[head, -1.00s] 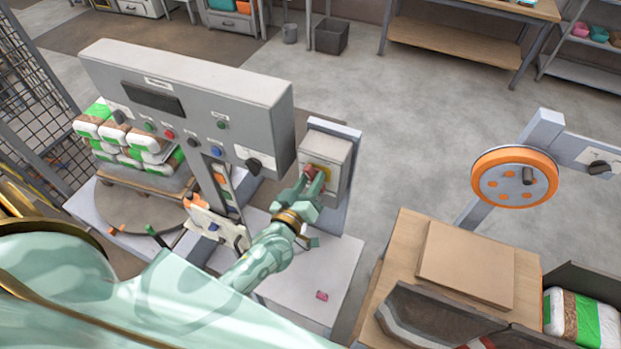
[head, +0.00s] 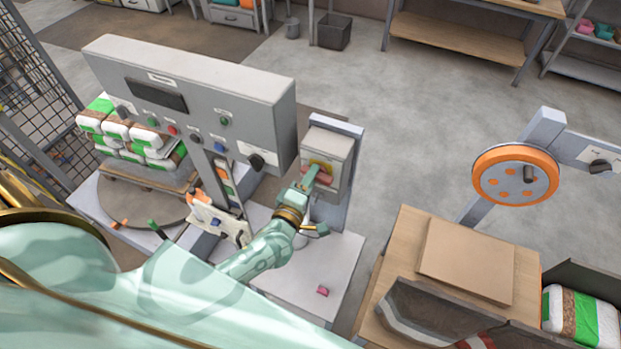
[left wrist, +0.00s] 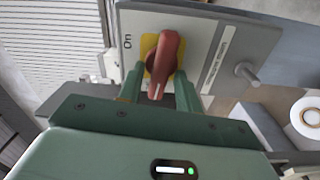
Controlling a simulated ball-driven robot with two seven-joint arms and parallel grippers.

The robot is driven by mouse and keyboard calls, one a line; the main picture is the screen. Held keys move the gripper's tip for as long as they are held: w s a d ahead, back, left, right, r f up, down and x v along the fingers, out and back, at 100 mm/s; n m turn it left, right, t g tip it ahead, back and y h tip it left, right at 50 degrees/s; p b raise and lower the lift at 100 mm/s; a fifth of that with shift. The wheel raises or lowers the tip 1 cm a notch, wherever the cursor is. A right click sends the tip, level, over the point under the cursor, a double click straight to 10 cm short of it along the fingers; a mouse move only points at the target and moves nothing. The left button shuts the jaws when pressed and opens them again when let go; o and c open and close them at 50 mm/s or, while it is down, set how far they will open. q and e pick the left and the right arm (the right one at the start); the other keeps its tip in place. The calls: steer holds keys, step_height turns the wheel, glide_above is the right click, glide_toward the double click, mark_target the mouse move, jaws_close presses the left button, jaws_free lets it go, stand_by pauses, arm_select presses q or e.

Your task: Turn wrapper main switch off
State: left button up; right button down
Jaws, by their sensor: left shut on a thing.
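The wrapper main switch is a red rotary handle (left wrist: 166,58) on a yellow plate (left wrist: 149,45), set in a grey box (head: 327,149) on a post. In the left wrist view an "On" label sits beside the plate, and the handle's long side runs across the label's reading-up direction. In the head view the handle (head: 325,178) lies roughly level below the visible yellow. My left gripper (left wrist: 160,88) is shut on the handle, one finger on each side; it also shows in the head view (head: 312,181). My right gripper is not in view.
A large grey control panel (head: 215,85) with buttons and a black knob stands left of the switch box. Wrapped bags (head: 130,135) sit stacked on a turntable at the left. An orange wheel (head: 515,175) and a wooden bench (head: 405,245) are at the right.

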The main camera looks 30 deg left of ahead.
arm_select(q)
steer(key=shift+n, duration=0.6)
steer(key=o, duration=0.6)
steer(key=shift+f, duration=0.1)
steer(key=s, duration=0.5)
steer(key=s+b, duration=0.1)
steer(key=s, duration=1)
steer(key=shift+s+d+b, duration=0.15)
steer(key=shift+d+b, duration=0.25)
